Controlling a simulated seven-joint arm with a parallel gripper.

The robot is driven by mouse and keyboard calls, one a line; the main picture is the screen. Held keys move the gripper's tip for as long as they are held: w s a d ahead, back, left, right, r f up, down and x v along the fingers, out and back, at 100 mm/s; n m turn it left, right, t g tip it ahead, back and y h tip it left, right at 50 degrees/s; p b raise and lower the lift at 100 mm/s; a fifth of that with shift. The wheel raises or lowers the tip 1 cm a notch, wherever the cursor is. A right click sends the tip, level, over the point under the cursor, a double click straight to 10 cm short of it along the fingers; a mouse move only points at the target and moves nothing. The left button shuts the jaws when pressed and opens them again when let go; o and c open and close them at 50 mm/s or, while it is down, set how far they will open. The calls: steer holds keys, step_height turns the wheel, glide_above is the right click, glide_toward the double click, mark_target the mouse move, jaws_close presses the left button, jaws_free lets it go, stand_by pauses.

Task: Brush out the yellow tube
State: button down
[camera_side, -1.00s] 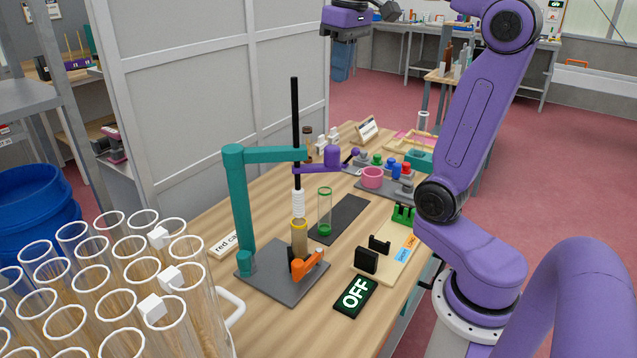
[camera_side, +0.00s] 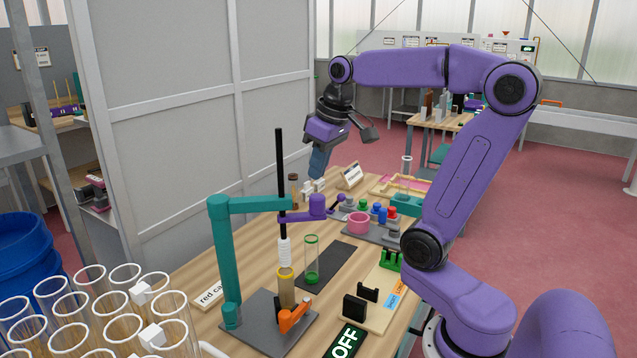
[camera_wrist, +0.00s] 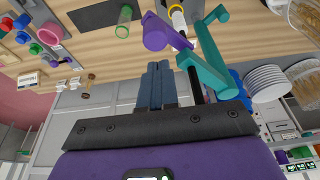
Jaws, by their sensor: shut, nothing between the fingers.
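The yellow tube (camera_side: 286,290) is a clear tube with a yellow rim and brownish inside, upright on a grey base plate with an orange clamp (camera_side: 295,318) at its foot. The brush, a black rod with white bristles (camera_side: 284,252), stands upright over its mouth; I cannot tell whether the bristle tip is inside. A teal stand (camera_side: 225,260) and a purple arm with a knob (camera_side: 317,207) are at the rod. My gripper (camera_side: 317,174) is shut and empty, with blue fingers, above and behind the stand. In the wrist view its fingers (camera_wrist: 157,68) are together.
A green-rimmed tube (camera_side: 311,260) stands on a dark mat right of the yellow tube. A pink cup (camera_side: 359,223) and several coloured pieces are farther back. A black OFF sign (camera_side: 345,341) lies in front. A rack of clear tubes (camera_side: 95,310) fills the front left.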

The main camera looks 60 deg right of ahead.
mark_target(314, 196)
steer(key=shift+f, duration=1.95)
step_height(314, 196, down, 14)
steer(key=shift+s, duration=0.2)
steer(key=shift+r, duration=0.1)
